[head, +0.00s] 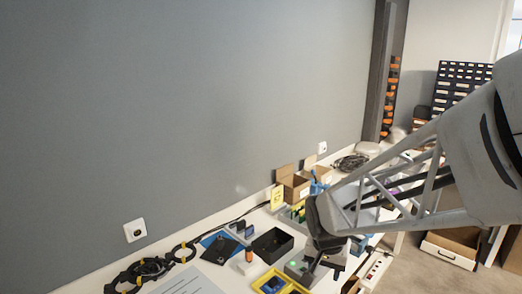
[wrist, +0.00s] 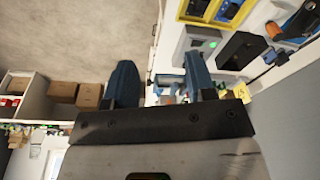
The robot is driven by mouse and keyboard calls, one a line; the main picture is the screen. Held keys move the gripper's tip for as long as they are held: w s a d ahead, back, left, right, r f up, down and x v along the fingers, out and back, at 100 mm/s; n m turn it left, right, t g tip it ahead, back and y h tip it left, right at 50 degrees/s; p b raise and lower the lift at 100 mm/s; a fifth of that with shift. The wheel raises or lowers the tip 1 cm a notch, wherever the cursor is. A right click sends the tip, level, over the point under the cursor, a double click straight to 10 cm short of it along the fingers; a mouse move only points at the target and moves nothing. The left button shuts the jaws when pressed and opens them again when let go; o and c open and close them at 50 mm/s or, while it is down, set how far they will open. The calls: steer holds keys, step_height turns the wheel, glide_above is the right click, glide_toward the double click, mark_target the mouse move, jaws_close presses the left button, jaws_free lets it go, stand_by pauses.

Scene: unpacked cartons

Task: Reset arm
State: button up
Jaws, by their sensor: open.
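My gripper (wrist: 162,82) shows in the wrist view with its two blue-grey fingers spread apart and nothing between them. In the head view my arm reaches in from the right and its end is over the right part of the workbench (head: 105,272). The fingertips are hard to make out there. A grey device with a green light (head: 293,264) is beside and partly behind the arm's end. The same device (wrist: 190,45) is at the top of the wrist view, close to the right finger in the picture.
A black open box (head: 273,245), yellow-framed bins (head: 270,284) and coiled black cables (head: 140,273) lie on the bench. Open cartons (head: 293,186) stand toward the back by the grey wall. A power strip (head: 376,268) is at the bench's right edge. Floor is free beyond it.

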steer(key=s+d+r+n, duration=0.1)
steer(key=s+r, duration=0.2)
steer(key=s, duration=0.3)
steer(key=s+d+r+n, duration=0.1)
steer(key=s+r+n, duration=0.1)
steer(key=s, duration=0.4)
steer(key=s+d+r+n+t, duration=0.1)
steer(key=s+r, duration=0.3)
steer(key=s, duration=0.2)
steer(key=shift+s+r+n+y, duration=0.15)
steer(key=shift+s+n+y, duration=0.15)
steer(key=shift+n, duration=0.1)
